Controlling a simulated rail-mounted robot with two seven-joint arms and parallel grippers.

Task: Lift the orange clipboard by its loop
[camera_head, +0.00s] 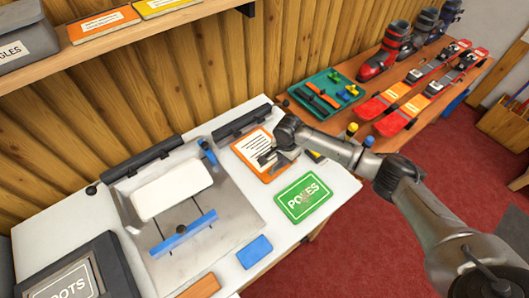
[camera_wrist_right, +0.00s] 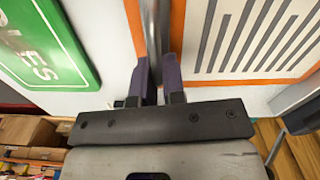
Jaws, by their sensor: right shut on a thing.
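The orange clipboard (camera_head: 252,144) with a white printed sheet is on the white bench, right of the grey metal jig. My right gripper (camera_head: 271,158) is over its near right part and hides some of it. In the right wrist view the gripper (camera_wrist_right: 156,78) has its two dark purple fingers closed on the grey loop (camera_wrist_right: 156,35). The clipboard's orange border and striped sheet (camera_wrist_right: 250,35) show to the right there. I cannot tell whether the clipboard is clear of the bench. My left gripper is not in view.
A green sign (camera_head: 304,199) lies close beside the clipboard. A blue block (camera_head: 254,251) lies near the bench's front edge. The metal jig (camera_head: 235,228) holds a white pad. A green tool tray (camera_head: 301,99), red skis (camera_head: 392,124) and boots stand on the wooden bench behind.

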